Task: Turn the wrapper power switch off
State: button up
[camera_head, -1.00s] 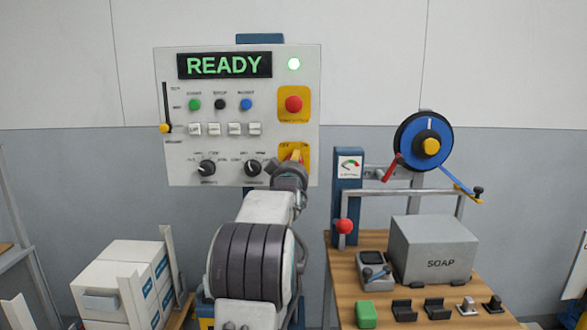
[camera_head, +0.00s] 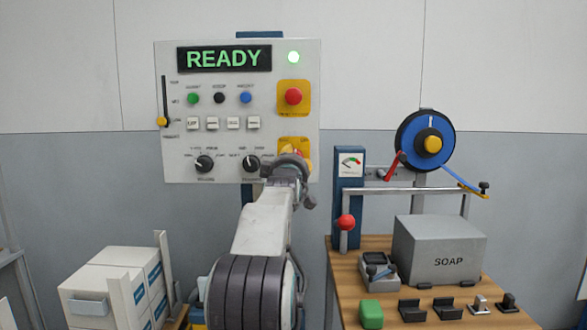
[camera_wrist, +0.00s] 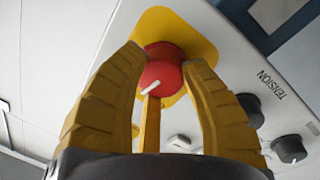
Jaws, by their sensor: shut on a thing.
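The wrapper power switch (camera_wrist: 165,80) is a red rotary knob with a white mark on a yellow plate (camera_wrist: 180,24). It sits at the lower right of the white control panel (camera_head: 235,140). In the wrist view my gripper (camera_wrist: 166,60) has its yellow fingers shut on both sides of the red knob. In the head view my gripper (camera_head: 296,158) hides most of the switch and its labels, so its position there cannot be read.
Two black knobs (camera_head: 205,163) are left of the switch. A red mushroom button (camera_head: 293,96) on yellow is above it. A bench (camera_head: 350,285) with a grey SOAP box (camera_head: 438,250) and blue reel (camera_head: 425,140) stands right. White cartons (camera_head: 105,290) stand lower left.

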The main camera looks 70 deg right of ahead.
jog(key=shift+f+n, duration=0.2)
jog(key=shift+n, duration=0.3)
jog(key=o, duration=0.9)
jog(key=shift+w+d, duration=0.1)
jog(key=shift+d, duration=0.05)
jog(key=o, duration=0.3)
jog(key=shift+r, duration=0.1)
jog(key=shift+a, duration=0.2)
jog(key=shift+v, duration=5.9)
